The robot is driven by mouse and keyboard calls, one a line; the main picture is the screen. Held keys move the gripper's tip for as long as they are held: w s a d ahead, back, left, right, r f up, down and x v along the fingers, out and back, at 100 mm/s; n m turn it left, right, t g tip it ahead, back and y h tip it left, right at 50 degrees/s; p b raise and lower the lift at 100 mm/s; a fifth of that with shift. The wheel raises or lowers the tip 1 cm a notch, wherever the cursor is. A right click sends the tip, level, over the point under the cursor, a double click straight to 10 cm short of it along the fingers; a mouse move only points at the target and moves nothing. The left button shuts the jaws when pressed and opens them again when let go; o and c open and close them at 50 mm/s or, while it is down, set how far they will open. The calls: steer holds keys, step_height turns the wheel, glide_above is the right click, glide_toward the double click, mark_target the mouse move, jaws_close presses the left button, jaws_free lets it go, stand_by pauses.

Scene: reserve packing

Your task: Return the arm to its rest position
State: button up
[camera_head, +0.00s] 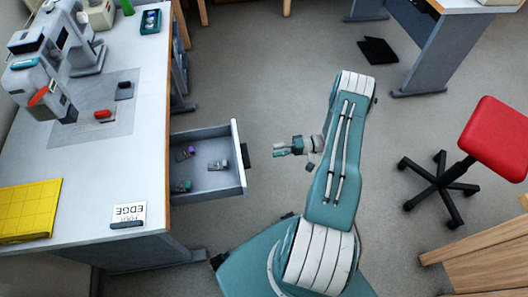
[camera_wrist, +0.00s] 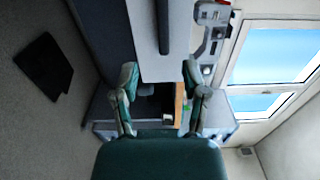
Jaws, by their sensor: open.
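My arm is teal with white joints and stands in the middle of the head view, folded over the floor. My gripper (camera_head: 283,148) points left, toward the open drawer (camera_head: 240,160), and is apart from its front. In the wrist view my gripper (camera_wrist: 160,82) shows two teal fingers spread apart with nothing between them. The drawer front (camera_wrist: 152,38) shows beyond the fingers in the wrist view. Inside the drawer lie a purple item (camera_head: 185,154), a grey item (camera_head: 219,165) and a green item (camera_head: 182,187).
A white workbench (camera_head: 100,185) runs along the left, with a microscope-like device (camera_head: 38,75), a yellow mat (camera_head: 28,210) and a card (camera_head: 128,216). A red stool (camera_head: 497,135) stands right. A black flat object (camera_head: 377,51) lies on the floor.

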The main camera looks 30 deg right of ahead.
steer(key=shift+s+d, duration=0.25)
steer(key=shift+d, duration=0.3)
